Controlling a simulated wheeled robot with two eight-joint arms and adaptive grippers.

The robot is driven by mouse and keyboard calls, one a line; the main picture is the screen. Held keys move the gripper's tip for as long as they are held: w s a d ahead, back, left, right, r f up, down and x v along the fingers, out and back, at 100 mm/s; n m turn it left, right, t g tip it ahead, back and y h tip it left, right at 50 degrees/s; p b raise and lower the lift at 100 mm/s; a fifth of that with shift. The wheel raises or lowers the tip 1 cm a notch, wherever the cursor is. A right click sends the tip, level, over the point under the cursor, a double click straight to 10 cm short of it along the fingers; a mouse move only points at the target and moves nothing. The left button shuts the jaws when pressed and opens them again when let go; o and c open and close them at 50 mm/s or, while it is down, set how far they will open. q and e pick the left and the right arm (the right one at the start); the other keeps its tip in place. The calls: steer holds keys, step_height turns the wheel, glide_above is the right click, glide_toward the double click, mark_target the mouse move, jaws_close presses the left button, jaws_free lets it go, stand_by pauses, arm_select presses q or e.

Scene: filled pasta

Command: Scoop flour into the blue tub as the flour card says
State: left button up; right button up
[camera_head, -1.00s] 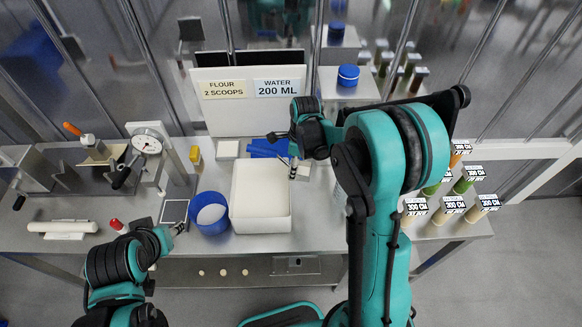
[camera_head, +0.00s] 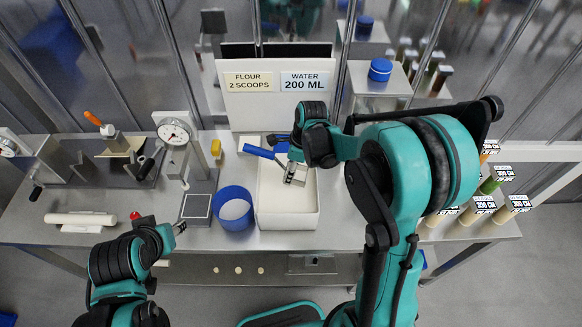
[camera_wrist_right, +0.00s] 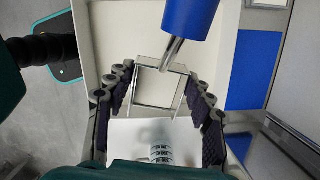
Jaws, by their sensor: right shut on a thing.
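The flour card (camera_head: 247,82) on the white board reads "FLOUR 2 SCOOPS". The blue tub (camera_head: 234,224) stands open on the table with a pale bottom or contents; I cannot tell which. The white bin (camera_head: 288,222) is right of it, pale inside. My right gripper (camera_head: 294,172) is over the bin's back part, shut on the scoop. The scoop's blue handle (camera_head: 260,152) points left over the bin's back edge; the wrist view shows the handle (camera_wrist_right: 190,15) and square metal part (camera_wrist_right: 160,82) between the fingers. My left gripper (camera_head: 178,228) is left of the tub; its jaw opening is unclear.
A dial scale (camera_head: 174,132) with its square plate (camera_head: 196,206) stands left of the tub. A water card (camera_head: 305,82) reads "200 ML". A rolling pin (camera_head: 80,219) lies at the left. A blue-lidded container (camera_head: 380,70) is at the back. Several labelled jars stand at right.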

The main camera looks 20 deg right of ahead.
steer(key=shift+s+d+f+b+x, duration=0.1)
steer(key=shift+s+d+b+x, duration=0.15)
steer(key=shift+b+x, duration=1.35)
steer(key=shift+s+d+f+b+x, duration=0.1)
steer(key=shift+d+b+x, duration=0.25)
steer(key=shift+b+x, duration=1.25)
steer(key=shift+s+d+b+x, duration=0.3)
steer(key=shift+b+x, duration=0.75)
steer(key=shift+x, duration=1.1)
steer(key=shift+d+r, duration=0.1)
steer(key=shift+r, duration=0.05)
steer(key=shift+w+a+r+p+v, duration=0.1)
steer(key=shift+w+a+p+v, duration=0.2)
steer(key=shift+p+v, duration=1.55)
steer(key=shift+w+a+r+p+v, duration=0.15)
steer(key=shift+a+p+v, duration=0.25)
steer(key=shift+p+v, duration=1.35)
steer(key=shift+w+a+p+v, duration=0.3)
steer(key=shift+p+v, duration=0.7)
steer(key=shift+v, duration=1.65)
steer(key=shift+a, duration=0.1)
